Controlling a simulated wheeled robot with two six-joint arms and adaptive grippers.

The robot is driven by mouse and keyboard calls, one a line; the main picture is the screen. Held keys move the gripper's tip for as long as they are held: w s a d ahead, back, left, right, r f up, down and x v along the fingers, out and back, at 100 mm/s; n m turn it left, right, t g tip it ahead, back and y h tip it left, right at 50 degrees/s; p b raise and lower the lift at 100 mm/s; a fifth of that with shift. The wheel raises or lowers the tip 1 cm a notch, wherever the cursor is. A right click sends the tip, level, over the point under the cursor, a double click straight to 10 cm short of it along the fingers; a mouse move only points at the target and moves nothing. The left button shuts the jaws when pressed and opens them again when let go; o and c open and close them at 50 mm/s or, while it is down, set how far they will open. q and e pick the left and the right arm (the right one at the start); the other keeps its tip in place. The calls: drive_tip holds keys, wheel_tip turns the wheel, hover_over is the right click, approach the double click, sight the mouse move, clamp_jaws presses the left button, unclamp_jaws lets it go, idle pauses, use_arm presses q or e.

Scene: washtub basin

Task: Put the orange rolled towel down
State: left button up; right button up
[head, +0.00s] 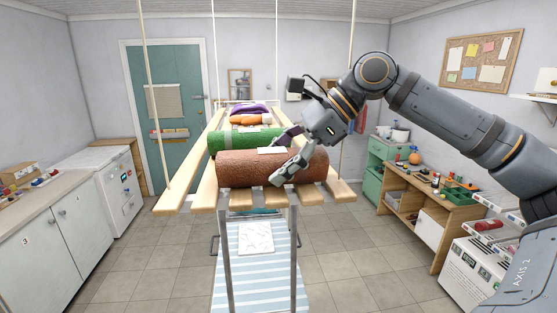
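The orange rolled towel (250,119) lies on the hanging wooden rack (203,195) toward its far end, between a purple bundle (248,108) behind it and a green roll (232,140) in front. A large brown roll (240,170) lies across the near end of the rack. My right gripper (274,161) is at the brown roll, with its fingers spread apart in front of the right half of the roll. Nothing shows held between them; whether they touch the roll I cannot tell. The orange towel is partly hidden by the green roll. My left gripper is out of view.
Ropes (147,80) hold the rack on both sides. A blue-striped surface (238,290) with a white cloth (256,238) lies below the rack. A wooden workbench (425,215) stands at right, cabinets (55,230) and a white chest (115,180) at left. The tiled floor between is clear.

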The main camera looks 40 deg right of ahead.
drive_tip(key=shift+o, duration=1.3)
drive_tip(key=shift+w, duration=0.15)
drive_tip(key=shift+d+r, duration=0.15)
drive_tip(key=shift+r, duration=0.1)
drive_tip(key=v, duration=1.1)
drive_tip(key=shift+s+r, duration=0.1)
drive_tip(key=shift+s, duration=0.25)
drive_tip(key=shift+d+r, duration=0.1)
drive_tip(key=shift+r, duration=0.05)
